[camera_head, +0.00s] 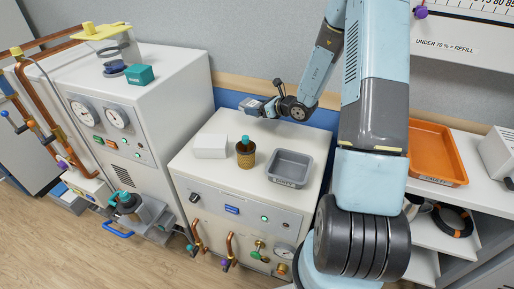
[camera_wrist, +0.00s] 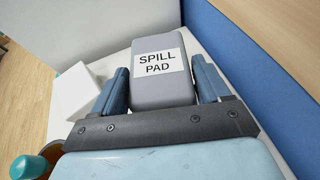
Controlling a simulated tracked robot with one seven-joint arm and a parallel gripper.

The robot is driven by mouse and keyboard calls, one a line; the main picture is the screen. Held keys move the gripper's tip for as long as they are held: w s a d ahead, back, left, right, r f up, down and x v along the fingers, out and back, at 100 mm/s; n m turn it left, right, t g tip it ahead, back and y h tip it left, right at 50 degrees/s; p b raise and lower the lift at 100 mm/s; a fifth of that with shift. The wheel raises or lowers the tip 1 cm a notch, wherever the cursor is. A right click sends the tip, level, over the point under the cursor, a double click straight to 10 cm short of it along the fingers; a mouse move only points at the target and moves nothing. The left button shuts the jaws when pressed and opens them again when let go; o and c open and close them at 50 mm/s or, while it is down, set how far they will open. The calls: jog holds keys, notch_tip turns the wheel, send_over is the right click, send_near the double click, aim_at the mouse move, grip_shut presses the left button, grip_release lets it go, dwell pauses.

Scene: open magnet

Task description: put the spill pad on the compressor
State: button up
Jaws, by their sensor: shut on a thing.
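The spill pad (camera_wrist: 163,85) is a grey block with a white label reading "SPILL PAD" in the wrist view. My gripper (camera_wrist: 160,72) is shut on it, with one blue finger on each side. In the head view my gripper (camera_head: 266,105) holds the spill pad (camera_head: 251,104) over the back of the white middle cabinet (camera_head: 222,124), near the blue wall panel. No label marks the compressor. The middle cabinet has a front gauge and copper pipes. The taller left cabinet (camera_head: 175,70) has two gauges. The gap below the pad is hard to judge.
The left cabinet bears a teal box (camera_head: 139,74). An orange tray (camera_head: 433,150) lies at right.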

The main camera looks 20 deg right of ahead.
aim_at(261, 138)
jog(key=s+n+g+y, duration=0.1)
jog(key=s+d+f+n+g+y, duration=0.1)
jog(key=shift+s+n, duration=0.15)
jog(key=shift+n, duration=0.25)
jog(key=shift+s+f+g, duration=0.25)
jog(key=shift+f+g, duration=0.05)
jog(key=shift+g, duration=0.2)
jog(key=shift+f, duration=4.75)
jog(key=o, duration=1)
